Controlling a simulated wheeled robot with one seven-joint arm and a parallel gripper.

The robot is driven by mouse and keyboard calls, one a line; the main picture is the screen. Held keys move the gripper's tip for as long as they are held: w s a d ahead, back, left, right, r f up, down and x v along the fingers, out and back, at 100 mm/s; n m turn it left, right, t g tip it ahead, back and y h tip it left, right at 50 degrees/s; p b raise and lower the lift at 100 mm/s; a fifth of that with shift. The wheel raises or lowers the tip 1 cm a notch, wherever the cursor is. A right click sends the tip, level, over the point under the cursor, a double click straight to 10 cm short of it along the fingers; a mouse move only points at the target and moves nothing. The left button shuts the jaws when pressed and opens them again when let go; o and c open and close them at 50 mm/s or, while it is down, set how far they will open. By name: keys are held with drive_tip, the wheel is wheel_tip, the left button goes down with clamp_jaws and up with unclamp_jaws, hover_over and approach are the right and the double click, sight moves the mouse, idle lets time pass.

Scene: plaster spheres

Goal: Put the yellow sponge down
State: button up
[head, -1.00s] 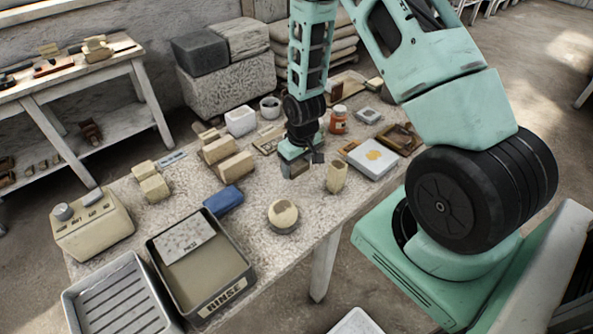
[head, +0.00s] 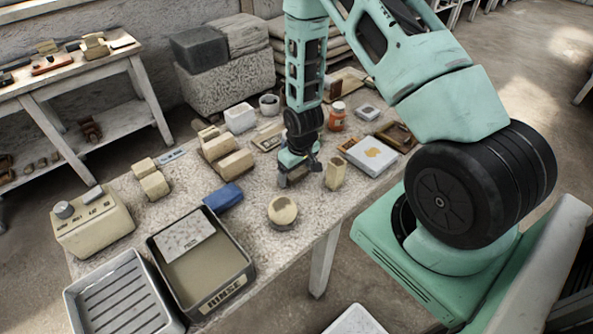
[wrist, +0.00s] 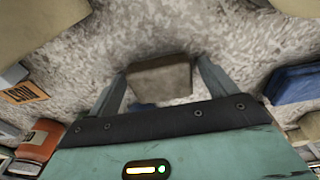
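The yellow sponge looks like a dull brown block in shade in the wrist view (wrist: 160,78). It sits between the two fingertips of my gripper (wrist: 160,70), one finger against each side. In the head view my gripper (head: 297,176) is low over the middle of the speckled table (head: 250,258), and the sponge is mostly hidden by the fingers. I cannot tell whether its underside touches the table.
A blue block (head: 223,197) lies left, beside the rinse tray (head: 224,294). Beige blocks (head: 236,164), an orange jar (head: 337,117) and a white box (head: 371,157) are around. Bare tabletop lies left of the gripper.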

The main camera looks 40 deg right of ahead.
sight(300, 174)
drive_tip(key=shift+r, duration=0.1)
wheel_tip(300, 174, up, 12)
drive_tip(key=s+b, duration=0.1)
drive_tip(key=b, duration=0.1)
drive_tip(key=s+a+r+n, duration=0.1)
drive_tip(key=a+r, duration=0.3)
drive_tip(key=a, duration=0.3)
drive_tip(key=s+a+r+n, duration=0.3)
drive_tip(key=s+a+r, duration=0.3)
drive_tip(key=s+a, duration=0.3)
drive_tip(key=s+a+r+n+g, duration=0.1)
drive_tip(key=s+a+r+n, duration=0.2)
drive_tip(key=s+a+r, duration=0.3)
drive_tip(key=s+a, duration=0.2)
drive_tip(key=s, duration=0.3)
drive_tip(key=shift+s+a+r+y, duration=0.2)
drive_tip(key=shift+s+a+y, duration=0.1)
drive_tip(key=shift+a, duration=0.1)
drive_tip(key=shift+w, duration=0.1)
